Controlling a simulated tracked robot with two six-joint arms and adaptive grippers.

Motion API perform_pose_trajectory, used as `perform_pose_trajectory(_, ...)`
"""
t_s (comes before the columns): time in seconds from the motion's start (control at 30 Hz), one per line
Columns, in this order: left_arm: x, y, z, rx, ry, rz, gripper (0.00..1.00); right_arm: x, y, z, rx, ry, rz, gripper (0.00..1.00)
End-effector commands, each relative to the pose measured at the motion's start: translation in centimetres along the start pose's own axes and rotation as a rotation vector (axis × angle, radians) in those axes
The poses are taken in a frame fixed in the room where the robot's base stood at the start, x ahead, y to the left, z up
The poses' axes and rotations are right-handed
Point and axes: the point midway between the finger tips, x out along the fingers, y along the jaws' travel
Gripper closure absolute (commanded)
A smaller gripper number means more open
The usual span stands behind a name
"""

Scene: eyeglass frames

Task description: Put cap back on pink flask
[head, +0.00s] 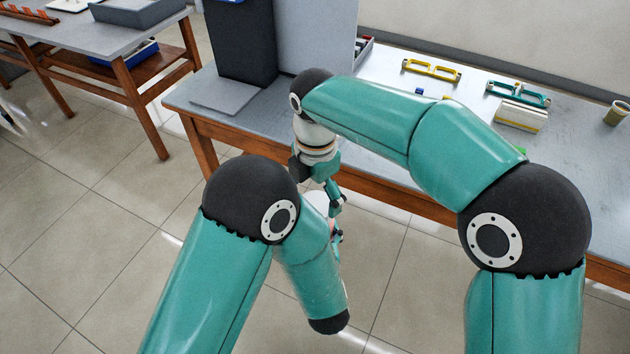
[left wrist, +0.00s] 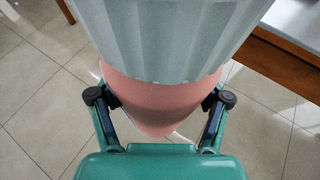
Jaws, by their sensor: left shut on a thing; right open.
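The pink flask (left wrist: 155,115) is between the fingers of my left gripper (left wrist: 161,103), which is shut on it in the left wrist view. A pale, ribbed cap (left wrist: 165,40) covers the flask's upper end in that view; I cannot tell whether it is seated. In the head view the pale cap (head: 316,199) shows only partly beside my left forearm, which hides most of the flask and left gripper. My right gripper (head: 333,195) points down at the cap, open; one finger shows beside it and the rest is hidden. Contact with the cap cannot be told.
Both grippers are in front of the table (head: 185,98), above the tiled floor. On the table are a dark box (head: 240,45), yellow eyeglass frames (head: 431,71), teal eyeglass frames (head: 518,94), a pale box (head: 520,117) and a brown cup (head: 616,113). Another table stands far left.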

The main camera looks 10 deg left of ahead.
Motion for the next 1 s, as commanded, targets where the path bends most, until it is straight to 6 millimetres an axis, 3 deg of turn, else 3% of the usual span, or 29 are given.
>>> perform_pose_trajectory(0.3, 0.0, -0.1, 0.2, -0.002, -0.006, -0.001, 1.00, 3.9, 0.0, 0.0, 0.001, 0.000, -0.001, 0.04)
perform_pose_trajectory(0.7, 0.0, -0.1, 0.2, -0.002, -0.007, -0.001, 1.00, 4.5, 0.0, 0.0, 0.001, 0.000, 0.000, 0.05)
perform_pose_trajectory(1.0, 0.0, -0.1, 0.2, -0.002, -0.007, -0.001, 1.00, 4.5, 0.0, 0.0, 0.001, 0.000, 0.001, 0.55)
